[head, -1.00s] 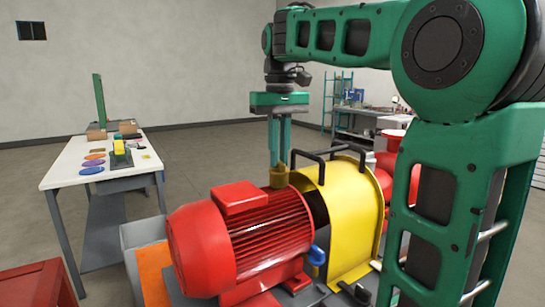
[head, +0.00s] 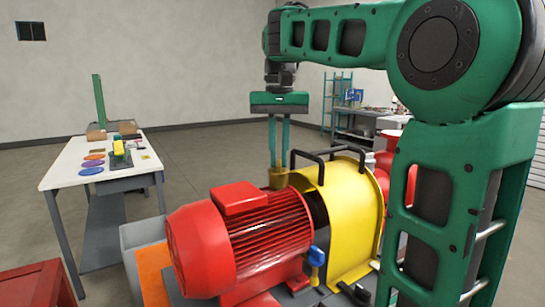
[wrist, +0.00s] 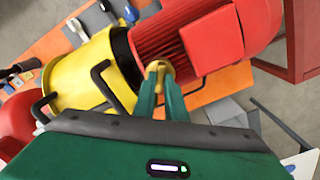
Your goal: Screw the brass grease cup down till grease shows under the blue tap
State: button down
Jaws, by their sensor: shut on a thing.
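The brass grease cup (head: 278,178) stands upright at the top of the gap between the red motor (head: 262,232) and the yellow guard (head: 352,225). My gripper (head: 278,168) points straight down and is shut on the cup. In the wrist view the fingertips (wrist: 159,77) close around the brass cup (wrist: 158,66), hiding part of it. The blue tap (head: 316,256) is low on the motor's right side, in front of the guard. A small yellow streak (head: 314,277) shows just below the tap and looks like grease. The blue tap (wrist: 131,13) also shows in the wrist view.
Two black handles (head: 308,155) rise from the guard close to the right of my fingers. A white table (head: 62,172) with coloured discs and small items stands at the left. A red box (head: 38,284) is at the lower left. Open floor lies between.

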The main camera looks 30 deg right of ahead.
aim_at(277, 160)
jog(key=shift+r, duration=0.1)
jog(key=c, duration=1.8)
grip_release()
jog(key=shift+a, duration=0.1)
jog(key=shift+w+r, duration=0.15)
jog(key=shift+r, duration=3.5)
